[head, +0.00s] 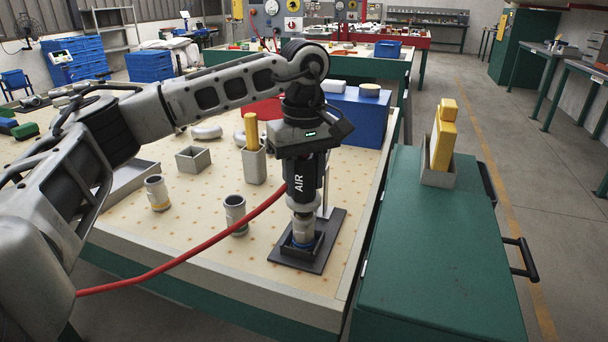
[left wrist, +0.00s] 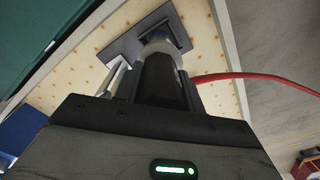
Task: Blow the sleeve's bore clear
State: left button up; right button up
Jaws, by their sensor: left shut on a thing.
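My left gripper (head: 303,150) points straight down and is shut on the black air tool (head: 304,182) marked AIR. A red hose (head: 200,250) runs from the tool to the lower left. Directly below the tool, a grey metal sleeve (head: 303,230) with a blue band stands upright in a dark holder plate (head: 318,255). The tool's lower end is over the sleeve's top; whether it touches is unclear, and the bore is hidden. The left wrist view shows the tool (left wrist: 160,82) in line with the sleeve on the plate (left wrist: 125,47). My right gripper is not in view.
Two other sleeves stand on the perforated bench top, one with a yellow band (head: 157,193) and one dark-mouthed (head: 235,214). Grey bins (head: 193,159) and a blue box (head: 352,118) stand behind. A green cabinet (head: 445,245) stands to the right, carrying a bin of yellow blocks (head: 443,140).

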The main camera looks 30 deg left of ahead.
pick_arm(q)
jog(key=shift+f+b, duration=0.6)
jog(key=shift+f, duration=0.5)
dwell(2.1)
